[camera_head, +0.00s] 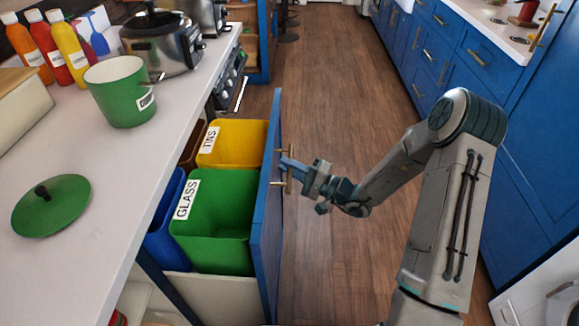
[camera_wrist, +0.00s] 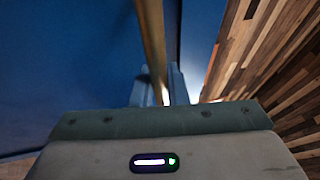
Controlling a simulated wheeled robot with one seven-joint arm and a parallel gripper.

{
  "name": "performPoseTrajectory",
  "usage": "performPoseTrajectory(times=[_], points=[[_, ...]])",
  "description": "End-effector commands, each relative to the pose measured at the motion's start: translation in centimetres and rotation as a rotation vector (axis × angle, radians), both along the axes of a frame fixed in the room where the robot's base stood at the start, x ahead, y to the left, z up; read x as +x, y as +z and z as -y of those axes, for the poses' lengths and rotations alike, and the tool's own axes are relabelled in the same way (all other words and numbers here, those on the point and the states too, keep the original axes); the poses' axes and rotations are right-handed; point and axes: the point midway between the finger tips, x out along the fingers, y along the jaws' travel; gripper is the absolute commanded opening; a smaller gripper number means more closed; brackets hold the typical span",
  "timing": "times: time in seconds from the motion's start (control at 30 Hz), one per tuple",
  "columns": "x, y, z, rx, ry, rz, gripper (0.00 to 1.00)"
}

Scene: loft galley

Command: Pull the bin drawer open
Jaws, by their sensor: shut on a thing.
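The bin drawer (camera_head: 265,225) has a blue front and stands pulled out from under the white counter. Inside it are a green bin marked GLASS (camera_head: 222,215), a yellow bin marked TINS (camera_head: 232,145), a blue bin (camera_head: 165,225) and a partly hidden brown one. A brass bar handle (camera_head: 289,178) is on the drawer's front and also crosses the wrist view (camera_wrist: 152,45). My gripper (camera_head: 288,167) is at the handle, its fingers (camera_wrist: 158,88) shut around the bar. The fingertips are partly hidden in the wrist view.
The counter (camera_head: 110,190) holds a green pot (camera_head: 120,92), its green lid (camera_head: 50,205), a steel cooker (camera_head: 160,40) and sauce bottles. Blue cabinets (camera_head: 470,70) line the right side. The wooden floor (camera_head: 325,80) between is clear beyond my arm.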

Motion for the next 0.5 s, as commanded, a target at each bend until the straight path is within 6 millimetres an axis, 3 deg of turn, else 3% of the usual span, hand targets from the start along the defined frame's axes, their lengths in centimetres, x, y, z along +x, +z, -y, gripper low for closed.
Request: performPoseTrajectory(times=[0.27,0.5], points=[[-0.1,-0.2,3.4,-0.003,-0.005,0.001,0.0],[-0.2,-0.3,9.1,-0.003,-0.008,0.0,0.0]])
